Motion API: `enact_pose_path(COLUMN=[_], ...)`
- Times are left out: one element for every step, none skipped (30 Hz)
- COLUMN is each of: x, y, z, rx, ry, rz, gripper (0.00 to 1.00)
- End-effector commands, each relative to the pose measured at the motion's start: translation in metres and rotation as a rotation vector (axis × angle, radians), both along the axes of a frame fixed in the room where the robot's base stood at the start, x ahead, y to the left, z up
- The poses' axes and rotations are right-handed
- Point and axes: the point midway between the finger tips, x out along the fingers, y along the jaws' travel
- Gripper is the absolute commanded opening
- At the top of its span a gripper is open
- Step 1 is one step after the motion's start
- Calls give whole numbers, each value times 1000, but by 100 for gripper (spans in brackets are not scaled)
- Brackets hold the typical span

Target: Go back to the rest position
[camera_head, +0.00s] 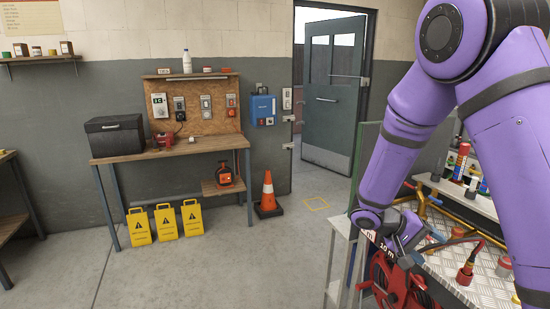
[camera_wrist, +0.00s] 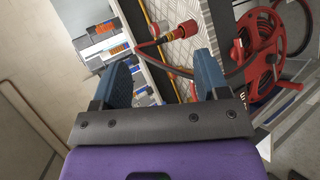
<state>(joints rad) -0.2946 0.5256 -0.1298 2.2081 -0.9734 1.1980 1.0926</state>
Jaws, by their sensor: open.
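My gripper (camera_wrist: 162,68) is open, with its two blue fingers apart and nothing held between them. In the head view my purple arm reaches down at the right to the workbench, and the gripper end is partly hidden by my own links. A red hose reel (camera_head: 398,288) stands at the bench's front edge, below my wrist. The reel also shows at the right in the wrist view (camera_wrist: 264,62). A hose end with a red fitting (camera_wrist: 182,34) lies beyond the fingertips, apart from them.
The metal-topped bench (camera_head: 450,262) carries bottles and a red fitting (camera_head: 466,272). A wooden table (camera_head: 165,150) with a black box (camera_head: 115,136) stands at the left wall. Yellow signs (camera_head: 165,222) and an orange cone (camera_head: 267,192) stand on the floor. The middle floor is clear.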

Motion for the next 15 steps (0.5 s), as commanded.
enact_pose_path(x=[-6, -10, -15, -19, -24, -29, -33, -38, -44, -48, -53, -58, -63, -68, -74], y=[-1, -1, 0, 0, 0, 1, 1, 2, 3, 3, 4, 5, 6, 7, 8], z=[14, 20, 29, 36, 42, 50, 57, 63, 70, 76, 82, 89, 95, 100, 107], rx=[40, 64, 95, 121, 146, 178, 204, 228, 260, 286, 311, 343, 368, 392, 424], ry=[-11, -13, -17, -20, -23, -29, -33, -38, -45, -50, -56, -65, -72, -80, -91], rz=[-15, -22, -31, -37, -42, -47, -51, -54, -56, -57, -57, -56, -56, -54, -50], gripper=[68, 68, 68, 68, 68, 68, 68, 68, 68, 68, 68, 68, 68, 68, 68])
